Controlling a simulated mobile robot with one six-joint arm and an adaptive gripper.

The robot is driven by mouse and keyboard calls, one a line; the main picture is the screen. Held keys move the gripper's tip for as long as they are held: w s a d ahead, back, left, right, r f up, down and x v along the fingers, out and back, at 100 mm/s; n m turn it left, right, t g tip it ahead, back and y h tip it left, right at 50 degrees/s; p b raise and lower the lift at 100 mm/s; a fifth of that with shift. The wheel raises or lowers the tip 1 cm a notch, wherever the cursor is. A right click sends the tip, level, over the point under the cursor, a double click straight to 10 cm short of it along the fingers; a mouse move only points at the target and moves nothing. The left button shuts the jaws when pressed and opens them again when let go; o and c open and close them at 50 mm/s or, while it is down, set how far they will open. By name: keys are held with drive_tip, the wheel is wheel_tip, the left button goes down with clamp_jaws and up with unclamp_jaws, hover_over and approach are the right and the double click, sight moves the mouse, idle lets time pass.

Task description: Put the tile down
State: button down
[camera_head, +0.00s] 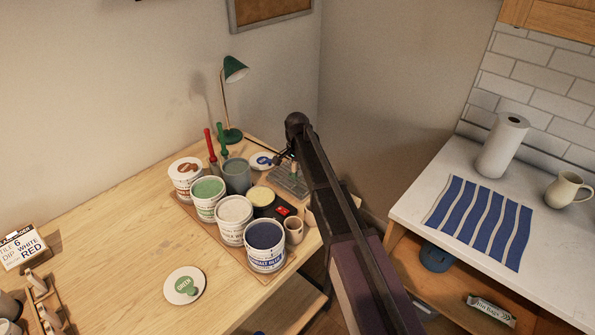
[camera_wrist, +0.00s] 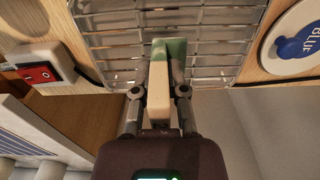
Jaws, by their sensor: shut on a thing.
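My gripper (camera_wrist: 160,98) is shut on a tile (camera_wrist: 159,108) in the wrist view. The tile is cream with a green far end, and it stands out between the fingers. A wire rack (camera_wrist: 110,45) lies behind the tile in that view; I cannot tell whether the tile touches it. In the head view the rack (camera_head: 293,187) is at the right end of the wooden table, partly hidden by my arm. My gripper (camera_head: 286,160) is over its far part, small and dark there.
Glaze buckets, including a blue one (camera_head: 265,248), stand left of the rack. A box with a red switch (camera_wrist: 38,72) and a lid marked blue (camera_wrist: 296,42) flank it. A green lamp (camera_head: 233,70) stands behind. A green-marked lid (camera_head: 185,286) lies at the front.

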drive_tip(key=shift+f, duration=0.15)
drive_tip(key=c, duration=0.7)
unclamp_jaws()
drive_tip(key=shift+r, duration=0.25)
wheel_tip(320, 180, up, 12)
drive_tip(key=p, duration=1.2)
drive_tip(key=shift+f, duration=0.1)
drive_tip(key=s+d+n, duration=0.2)
drive_tip(key=s+d, duration=0.6)
drive_tip(key=s, duration=0.1)
drive_tip(key=s+d+n, duration=0.3)
drive_tip(key=s+d, duration=0.5)
drive_tip(key=s, duration=0.1)
drive_tip(key=s+d+n, duration=0.2)
drive_tip(key=s+d, duration=0.5)
drive_tip(key=s, duration=0.1)
drive_tip(key=shift+s+d+n, duration=0.3)
drive_tip(key=shift+s+d, duration=0.1)
